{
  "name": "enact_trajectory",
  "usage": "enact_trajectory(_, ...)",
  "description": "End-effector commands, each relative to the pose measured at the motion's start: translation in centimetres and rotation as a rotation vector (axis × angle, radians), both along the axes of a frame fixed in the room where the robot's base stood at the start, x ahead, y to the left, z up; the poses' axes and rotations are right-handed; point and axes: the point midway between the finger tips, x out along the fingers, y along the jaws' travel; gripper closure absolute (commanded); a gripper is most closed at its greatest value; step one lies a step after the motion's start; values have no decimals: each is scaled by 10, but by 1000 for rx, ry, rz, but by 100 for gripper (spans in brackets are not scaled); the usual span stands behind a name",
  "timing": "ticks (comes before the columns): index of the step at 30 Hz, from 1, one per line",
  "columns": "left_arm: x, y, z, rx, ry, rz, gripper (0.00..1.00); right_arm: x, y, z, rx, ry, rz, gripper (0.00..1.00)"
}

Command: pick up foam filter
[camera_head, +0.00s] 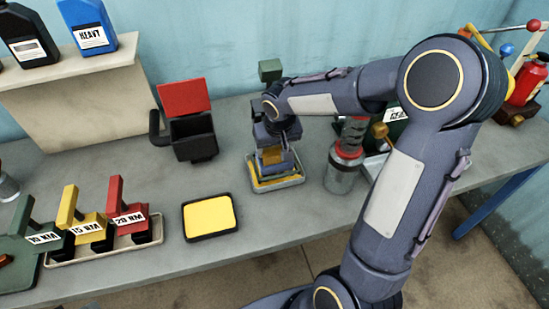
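My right arm reaches in from the right, and its gripper (272,157) points down over a small light-rimmed tray (291,182) near the middle of the workbench. Yellow and green layers, possibly the foam filter, show in the tray under the gripper (262,184). The gripper covers most of them, and I cannot tell whether its fingers are closed on anything. A flat yellow pad in a black frame (209,216) lies to the left, apart from the gripper. I cannot tell whether this is foam. My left gripper is not in view.
A black box with a raised red lid (184,97) stands behind left. Red, yellow and green labelled tools (128,210) stand at front left. A clear cylinder with a red collar (342,172) stands close right of the tray. Blue and black bottles (88,27) sit on a shelf.

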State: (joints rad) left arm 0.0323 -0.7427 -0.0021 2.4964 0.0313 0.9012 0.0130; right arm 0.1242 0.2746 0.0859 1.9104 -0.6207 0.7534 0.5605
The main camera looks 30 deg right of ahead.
Motion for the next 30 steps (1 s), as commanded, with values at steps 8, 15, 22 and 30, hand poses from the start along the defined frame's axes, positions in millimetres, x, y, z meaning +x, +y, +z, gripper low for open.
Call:
enact_trajectory(8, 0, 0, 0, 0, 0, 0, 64, 0, 0, 0, 0, 0, 0, 72)
enact_trajectory(15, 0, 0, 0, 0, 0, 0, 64, 0, 0, 1, 0, 0, 0, 94)
enact_trajectory(22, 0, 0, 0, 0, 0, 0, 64, 0, 0, 5, 0, -1, 0, 95)
enact_trajectory(30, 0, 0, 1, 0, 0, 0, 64, -2, 2, 37, 0, -6, 0, 95)
